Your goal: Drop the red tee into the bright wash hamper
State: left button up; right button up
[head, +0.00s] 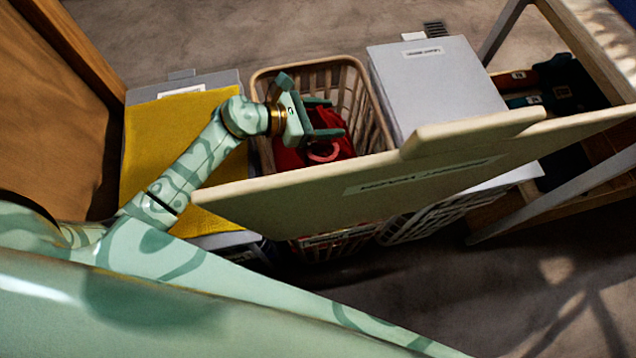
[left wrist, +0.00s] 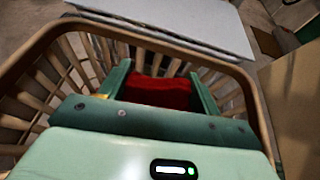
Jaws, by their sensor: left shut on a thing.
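The red tee (head: 341,149) hangs from my left gripper (head: 324,118), whose fingers are shut on it. The tee is over or inside the mouth of an open tan slatted hamper (head: 376,113); I cannot tell whether it touches the bottom. In the left wrist view, the red tee (left wrist: 158,92) lies between the gripper's two green fingers (left wrist: 160,88), with the hamper's rim (left wrist: 240,78) around them. The hamper's front is partly hidden by a pale board, so its label cannot be read. My right gripper is not in view.
A pale labelled board (head: 300,200) crosses in front of the hamper. A yellow cloth (head: 170,140) covers the bin at left. A grey-lidded basket (head: 435,85) stands close at right. A wooden shelf frame (head: 590,40) is at far right.

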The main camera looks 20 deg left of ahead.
pick_arm(q)
jog(key=o, duration=0.9)
jog(key=shift+o, duration=1.2)
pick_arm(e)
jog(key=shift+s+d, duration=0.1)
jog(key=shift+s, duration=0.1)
pick_arm(q)
jog(key=p+v, duration=0.2)
jog(key=v, duration=0.4)
jog(key=shift+s+a+r, duration=0.15)
jog(key=shift+a+r, duration=0.05)
jog(key=shift+a, duration=0.05)
jog(key=shift+s+a+r, duration=0.1)
jog(key=shift+s+a, duration=0.15)
jog(key=shift+a, duration=0.1)
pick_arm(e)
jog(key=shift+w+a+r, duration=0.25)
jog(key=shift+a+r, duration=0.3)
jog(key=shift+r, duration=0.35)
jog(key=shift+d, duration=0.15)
pick_arm(q)
jog(key=shift+w, duration=0.1)
